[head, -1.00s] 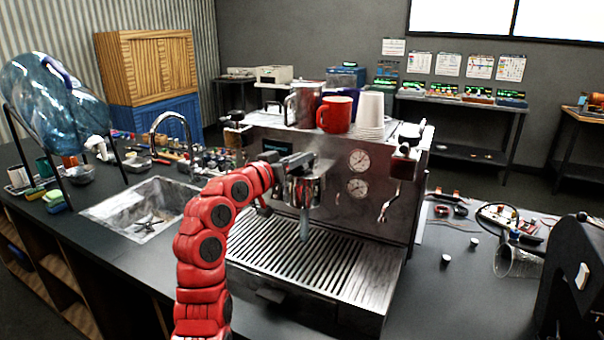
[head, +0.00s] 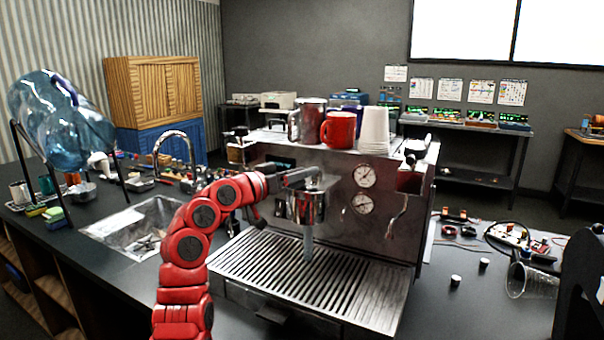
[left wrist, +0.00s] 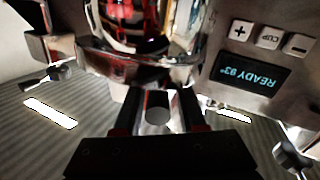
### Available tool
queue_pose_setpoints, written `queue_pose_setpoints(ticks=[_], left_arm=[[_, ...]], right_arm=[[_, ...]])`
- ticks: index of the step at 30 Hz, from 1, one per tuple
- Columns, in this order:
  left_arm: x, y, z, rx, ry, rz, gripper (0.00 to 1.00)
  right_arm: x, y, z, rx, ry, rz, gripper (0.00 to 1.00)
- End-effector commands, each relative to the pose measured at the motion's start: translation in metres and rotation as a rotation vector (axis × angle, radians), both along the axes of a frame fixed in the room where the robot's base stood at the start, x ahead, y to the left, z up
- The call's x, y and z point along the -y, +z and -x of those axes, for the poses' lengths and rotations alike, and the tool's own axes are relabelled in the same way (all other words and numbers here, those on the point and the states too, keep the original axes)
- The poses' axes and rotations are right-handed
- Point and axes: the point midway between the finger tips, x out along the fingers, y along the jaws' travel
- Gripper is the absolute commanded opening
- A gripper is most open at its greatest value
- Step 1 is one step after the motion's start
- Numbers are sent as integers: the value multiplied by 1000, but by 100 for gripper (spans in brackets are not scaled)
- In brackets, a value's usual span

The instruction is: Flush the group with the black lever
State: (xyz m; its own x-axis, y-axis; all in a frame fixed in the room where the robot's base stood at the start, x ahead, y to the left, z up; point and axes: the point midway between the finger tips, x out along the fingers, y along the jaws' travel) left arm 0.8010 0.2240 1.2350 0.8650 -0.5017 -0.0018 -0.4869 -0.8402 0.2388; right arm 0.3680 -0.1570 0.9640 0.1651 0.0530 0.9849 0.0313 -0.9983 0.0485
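The espresso machine (head: 395,215) stands in the middle of the counter, with its chrome group (head: 307,207) on its front. A pale stream of water (head: 308,243) falls from the group onto the drip tray (head: 300,290). My left gripper (head: 308,180) is at the top of the group, where the black lever is mostly hidden by its fingers. In the left wrist view, the gripper's two fingers (left wrist: 158,108) flank a dark piece with a grey round end; whether they grip it is unclear. The display (left wrist: 252,70) reads READY 93°, upside down. My right gripper is out of view.
A red mug (head: 338,130), a steel jug (head: 306,122) and stacked white cups (head: 375,130) stand on the machine. A sink (head: 140,228) is at left. Small white cups (head: 456,281) and a fallen clear glass (head: 530,280) are at right.

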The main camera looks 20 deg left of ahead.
Motion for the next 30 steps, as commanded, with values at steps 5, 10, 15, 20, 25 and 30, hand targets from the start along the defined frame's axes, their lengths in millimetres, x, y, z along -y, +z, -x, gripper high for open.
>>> queue_pose_setpoints(ticks=[5, 10, 15, 20, 25, 30], left_arm=[[0, 0, 0, 1, 0, 0, 54], [0, 0, 0, 1, 0, 0, 54], [-9, 0, 12, 5, 3, 0, 54], [-27, 0, 42, 6, 6, -1, 54], [-51, -1, 83, 6, 7, -1, 54], [-70, -1, 118, 2, 4, 0, 54]], right_arm=[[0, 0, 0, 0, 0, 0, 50], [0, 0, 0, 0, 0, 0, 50], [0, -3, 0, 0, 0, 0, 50], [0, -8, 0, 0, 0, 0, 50], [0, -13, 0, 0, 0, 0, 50], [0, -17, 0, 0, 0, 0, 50]])
